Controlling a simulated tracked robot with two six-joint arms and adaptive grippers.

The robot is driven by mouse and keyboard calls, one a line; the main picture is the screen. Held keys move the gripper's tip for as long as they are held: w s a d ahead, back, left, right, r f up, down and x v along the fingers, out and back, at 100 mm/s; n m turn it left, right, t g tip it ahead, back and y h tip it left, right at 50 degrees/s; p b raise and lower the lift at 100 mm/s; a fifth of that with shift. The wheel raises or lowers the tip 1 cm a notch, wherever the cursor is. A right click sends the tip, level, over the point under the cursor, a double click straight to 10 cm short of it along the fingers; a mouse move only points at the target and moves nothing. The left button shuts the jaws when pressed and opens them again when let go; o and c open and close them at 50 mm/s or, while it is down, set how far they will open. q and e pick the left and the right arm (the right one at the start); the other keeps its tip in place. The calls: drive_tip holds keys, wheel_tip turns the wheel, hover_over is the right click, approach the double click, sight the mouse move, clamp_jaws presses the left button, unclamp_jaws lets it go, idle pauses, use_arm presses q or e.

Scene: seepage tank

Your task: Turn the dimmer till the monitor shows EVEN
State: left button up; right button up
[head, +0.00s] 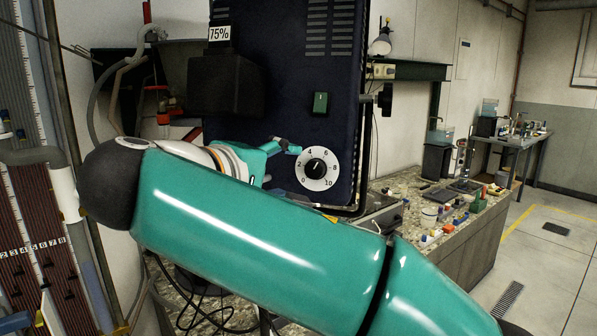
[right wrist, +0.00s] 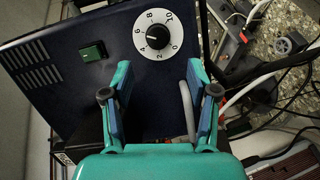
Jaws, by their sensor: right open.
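The dimmer (head: 316,168) is a black knob on a white round scale marked 0 to 10, on a dark blue panel (head: 285,105). Its white mark points up, about between 4 and 6. It also shows in the right wrist view (right wrist: 153,37). My right gripper (head: 285,147) is just left of the dimmer in the head view, partly hidden by my own teal arm. In the right wrist view its two fingers (right wrist: 158,76) are apart and empty, with the dimmer beyond the tips, apart from them. I see no monitor reading EVEN. My left gripper is not in view.
A green switch (head: 320,103) sits above the dimmer. A stone-topped bench (head: 400,182) with small coloured items (head: 450,226) stands right. Cables (right wrist: 275,82) hang beside the panel.

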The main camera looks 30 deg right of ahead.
drive_tip(key=v, duration=0.4)
drive_tip(key=shift+a, duration=0.1)
idle(0.3)
